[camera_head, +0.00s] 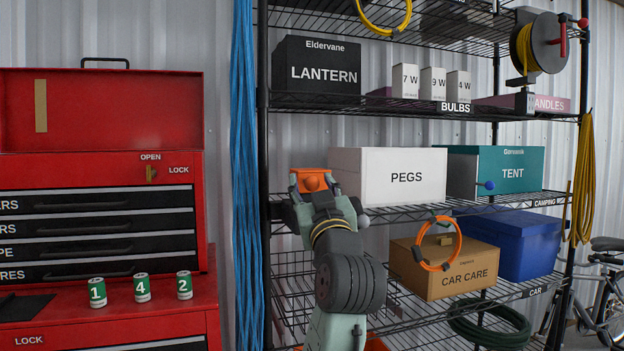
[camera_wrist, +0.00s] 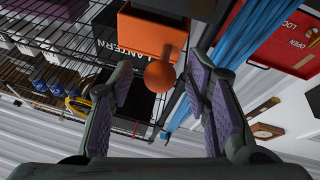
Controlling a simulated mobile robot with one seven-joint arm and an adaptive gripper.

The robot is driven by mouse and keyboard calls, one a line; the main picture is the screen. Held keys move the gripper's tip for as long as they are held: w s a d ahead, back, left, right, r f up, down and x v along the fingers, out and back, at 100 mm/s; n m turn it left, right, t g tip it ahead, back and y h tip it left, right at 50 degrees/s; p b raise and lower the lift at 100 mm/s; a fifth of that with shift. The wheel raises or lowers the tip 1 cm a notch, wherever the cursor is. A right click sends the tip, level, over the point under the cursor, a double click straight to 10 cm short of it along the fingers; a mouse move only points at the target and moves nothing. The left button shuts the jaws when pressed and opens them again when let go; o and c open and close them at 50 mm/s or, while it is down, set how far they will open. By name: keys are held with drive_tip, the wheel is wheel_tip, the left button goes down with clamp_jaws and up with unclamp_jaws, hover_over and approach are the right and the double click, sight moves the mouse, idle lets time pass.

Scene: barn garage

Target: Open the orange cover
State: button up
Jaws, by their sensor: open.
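The orange cover (camera_head: 309,174) belongs to a small orange box on the middle shelf, left of the PEGS box. A round orange knob (camera_head: 312,183) sticks out from its front. In the wrist view the orange cover (camera_wrist: 150,38) is at the top centre, with the knob (camera_wrist: 159,76) below it. My gripper (camera_head: 322,200) is just in front of the orange box and hides its lower part. In the wrist view my gripper (camera_wrist: 160,84) is open, its two purple-padded fingers on either side of the knob. I cannot tell whether either finger touches it.
The white PEGS box (camera_head: 388,177) stands close on the right. Above is the black LANTERN box (camera_head: 316,66) on a wire shelf. A black rack post (camera_head: 263,150) and hanging blue cords (camera_head: 245,180) are at left. A CAR CARE box (camera_head: 440,268) sits below right.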

drive_tip(key=shift+w+a+r, duration=0.1)
drive_tip(key=shift+w+r, duration=0.15)
drive_tip(key=shift+w, duration=0.3)
drive_tip(key=shift+c, duration=0.6)
clamp_jaws()
